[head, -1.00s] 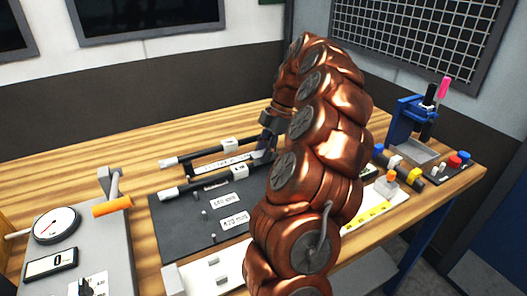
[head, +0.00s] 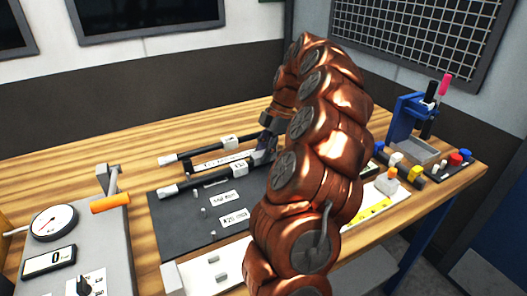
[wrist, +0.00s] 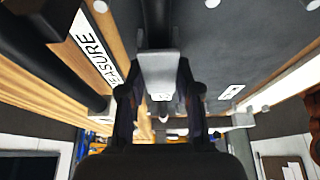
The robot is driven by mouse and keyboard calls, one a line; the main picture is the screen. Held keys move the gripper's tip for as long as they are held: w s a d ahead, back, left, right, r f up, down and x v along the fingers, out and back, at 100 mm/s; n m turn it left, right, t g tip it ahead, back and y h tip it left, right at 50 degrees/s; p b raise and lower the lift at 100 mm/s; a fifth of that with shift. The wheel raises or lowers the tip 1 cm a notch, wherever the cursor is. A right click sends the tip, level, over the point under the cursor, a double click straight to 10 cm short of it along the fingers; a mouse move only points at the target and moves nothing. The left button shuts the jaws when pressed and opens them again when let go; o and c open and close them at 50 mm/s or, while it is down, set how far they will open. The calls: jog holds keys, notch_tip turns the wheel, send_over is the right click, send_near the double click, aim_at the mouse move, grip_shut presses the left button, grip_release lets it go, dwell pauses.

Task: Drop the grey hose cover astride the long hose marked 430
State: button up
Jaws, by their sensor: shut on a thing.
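My gripper (wrist: 160,115) is shut on a light grey piece, the hose cover (wrist: 160,72), in the wrist view. The cover lies over the line of a black hose (wrist: 156,20); I cannot tell whether it touches it. In the head view, my gripper (head: 266,148) is partly behind my arm, and the cover is not clear there. Two black hoses with grey ends and white tags lie at the board, a rear one (head: 200,150) and a front one (head: 205,181). Their tags are too small to read, so I cannot tell which is marked 430.
The dark board (head: 178,222) has small pegs and white length labels. A panel with a dial gauge (head: 52,222) and an orange-handled lever (head: 110,204) stands left. A blue stand (head: 405,120) and coloured caps are at right. Bare wood lies behind the hoses.

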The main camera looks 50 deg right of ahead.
jog(key=shift+f+b, duration=0.55)
jog(key=shift+f, duration=0.25)
dwell(0.4)
jog(key=o, duration=0.9)
jog(key=shift+r, duration=0.15)
jog(key=shift+r+p, duration=1.05)
jog(key=shift+r, duration=2.35)
